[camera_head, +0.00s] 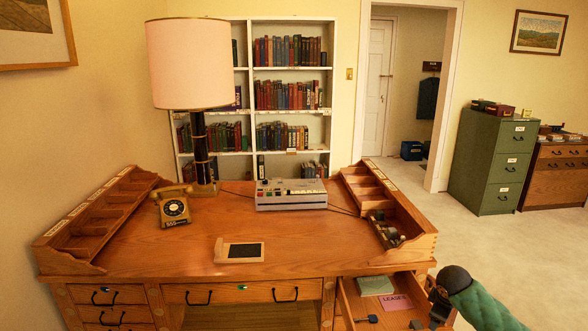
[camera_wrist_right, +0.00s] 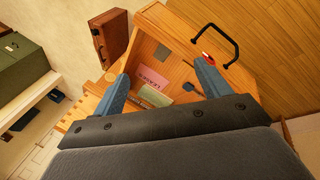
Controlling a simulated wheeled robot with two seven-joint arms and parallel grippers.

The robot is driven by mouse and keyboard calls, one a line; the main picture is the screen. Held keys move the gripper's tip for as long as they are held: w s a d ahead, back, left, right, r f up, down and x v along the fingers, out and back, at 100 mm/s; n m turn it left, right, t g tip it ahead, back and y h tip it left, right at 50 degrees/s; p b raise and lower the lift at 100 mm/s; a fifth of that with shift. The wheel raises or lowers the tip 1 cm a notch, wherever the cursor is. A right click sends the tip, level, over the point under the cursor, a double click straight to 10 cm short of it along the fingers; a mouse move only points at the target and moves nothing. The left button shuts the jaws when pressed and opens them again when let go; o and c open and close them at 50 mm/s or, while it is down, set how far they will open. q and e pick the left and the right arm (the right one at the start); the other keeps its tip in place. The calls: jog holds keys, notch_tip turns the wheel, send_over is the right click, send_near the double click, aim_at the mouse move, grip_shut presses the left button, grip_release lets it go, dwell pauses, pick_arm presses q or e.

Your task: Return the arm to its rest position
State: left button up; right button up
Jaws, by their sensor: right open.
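My right gripper (camera_wrist_right: 163,70) is open, with its two blue fingers spread and nothing visible between them. It is over the pulled-out right drawer (camera_wrist_right: 172,28) of the desk. In the head view my right arm comes in from the lower right, and the gripper (camera_head: 432,312) shows dark beside the drawer's right side. The drawer holds a pink card marked LEASES (camera_head: 397,302), a green card (camera_head: 375,286) and a small dark object (camera_wrist_right: 190,88). Whether a finger touches the drawer is unclear. My left gripper is not in view.
The wooden desk (camera_head: 300,240) bears a lamp (camera_head: 190,65), a telephone (camera_head: 174,207), a grey machine (camera_head: 291,195) and a framed dark slate (camera_head: 240,251). Wooden organisers (camera_head: 110,215) line its sides. A green cabinet (camera_head: 494,160) stands beyond open carpet on the right.

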jog(key=s+a+f+m+t, duration=0.1)
jog(key=s+a+f+m, duration=0.2)
jog(key=a, duration=0.4)
jog(key=s+a+f+m+t, duration=0.1)
jog(key=s+a+f+m, duration=0.15)
jog(key=s+a, duration=0.45)
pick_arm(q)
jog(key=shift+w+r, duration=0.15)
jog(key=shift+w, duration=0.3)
pick_arm(e)
jog(key=s+a+f+g+y, duration=0.1)
jog(key=s+a+f, duration=0.3)
jog(key=s, duration=0.7)
jog(key=s+a+f+m+g+y, duration=0.1)
jog(key=s+a+f+g, duration=0.1)
jog(key=s+a+f, duration=0.3)
jog(key=s+a+f+m+g+y, duration=0.1)
jog(key=s+a+f, duration=0.3)
jog(key=s+f, duration=0.6)
jog(key=s, duration=0.6)
jog(key=shift+s+a+f+g, duration=0.25)
jog(key=shift+s+a+g, duration=0.15)
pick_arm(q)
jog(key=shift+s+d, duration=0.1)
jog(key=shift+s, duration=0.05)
